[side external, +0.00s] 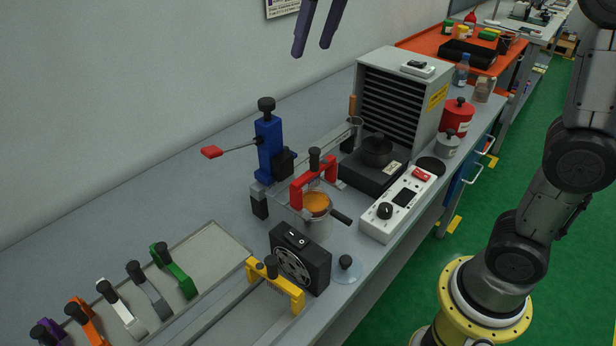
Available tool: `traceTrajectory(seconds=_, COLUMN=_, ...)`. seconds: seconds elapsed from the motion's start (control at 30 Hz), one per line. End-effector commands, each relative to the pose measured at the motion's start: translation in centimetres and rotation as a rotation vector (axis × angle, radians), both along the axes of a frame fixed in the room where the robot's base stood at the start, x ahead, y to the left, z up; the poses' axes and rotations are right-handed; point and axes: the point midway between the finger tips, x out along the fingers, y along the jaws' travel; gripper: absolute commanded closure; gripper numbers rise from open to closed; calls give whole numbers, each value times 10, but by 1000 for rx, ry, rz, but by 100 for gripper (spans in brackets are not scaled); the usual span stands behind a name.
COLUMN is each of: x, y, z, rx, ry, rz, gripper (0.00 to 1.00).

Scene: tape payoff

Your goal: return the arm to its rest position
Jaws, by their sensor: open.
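My gripper (314,38) is at the top edge of the side external view, high above the bench and in front of the wall. Two purple fingers point down with a gap between them. It is open and nothing shows between the fingers. The rest of the gripper is cut off by the top of the picture. My arm (545,200) rises from a yellow base flange at the right, and its upper part is out of the picture.
The grey bench (110,210) holds a blue stand (268,148), a red-handled piece (314,183), a black fan box (300,260), a yellow handle (277,283), a louvred cabinet (400,95) and a white control box (397,205). Several coloured handles (173,271) stand front left. Air around my gripper looks clear.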

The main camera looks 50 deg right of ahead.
Motion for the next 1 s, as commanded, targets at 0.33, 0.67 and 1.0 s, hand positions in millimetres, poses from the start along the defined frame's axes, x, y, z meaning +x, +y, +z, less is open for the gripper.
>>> traceTrajectory(seconds=0.33, x=-138, y=-28, z=-31, rx=1, ry=-108, rz=-16, gripper=32)
traceTrajectory(seconds=0.67, x=-222, y=-35, z=-127, rx=-13, ry=-154, rz=7, gripper=32)
traceTrajectory(seconds=1.0, x=-229, y=-34, z=-164, rx=-27, ry=-160, rz=47, gripper=32)
